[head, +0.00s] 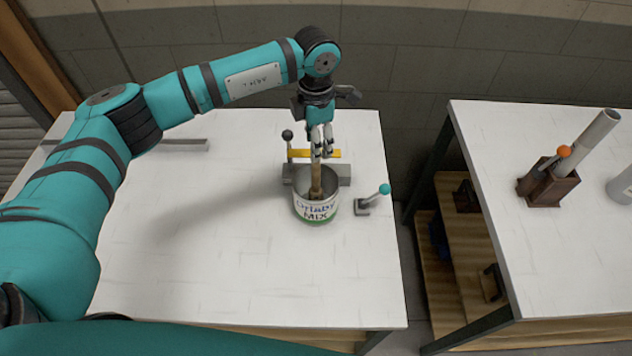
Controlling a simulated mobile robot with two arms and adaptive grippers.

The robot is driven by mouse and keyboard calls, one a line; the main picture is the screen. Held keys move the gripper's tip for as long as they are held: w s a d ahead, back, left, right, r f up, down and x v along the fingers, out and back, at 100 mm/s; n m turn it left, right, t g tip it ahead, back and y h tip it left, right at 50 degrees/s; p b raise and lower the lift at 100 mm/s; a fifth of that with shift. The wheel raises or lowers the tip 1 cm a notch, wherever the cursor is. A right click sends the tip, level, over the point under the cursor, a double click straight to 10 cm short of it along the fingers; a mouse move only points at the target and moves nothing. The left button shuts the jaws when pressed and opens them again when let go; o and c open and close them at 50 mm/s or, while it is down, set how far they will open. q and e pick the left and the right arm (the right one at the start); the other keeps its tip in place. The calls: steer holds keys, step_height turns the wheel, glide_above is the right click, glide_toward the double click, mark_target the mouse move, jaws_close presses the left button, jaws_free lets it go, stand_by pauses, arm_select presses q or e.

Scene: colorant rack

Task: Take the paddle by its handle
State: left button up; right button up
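The paddle (316,180) stands in a metal can (316,210) with a green-and-white label, its light brown handle sticking up above the rim. The lower end is hidden inside the can. My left gripper (322,154) points down right over the top of the handle, its fingertips overlapping the handle's upper end in the head view. The fingers look close together, but I cannot tell whether they grip the handle. My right gripper is not in view.
The can stands against a grey fixture with a yellow bar (300,154) and a dark-knobbed post (287,136). A small teal-knobbed lever (373,199) is to its right. A second table (500,150) holds a brown box (549,187) with an orange-knobbed lever.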

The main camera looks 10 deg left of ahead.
arm_select(q)
jaws_close()
steer(key=shift+r, duration=0.1)
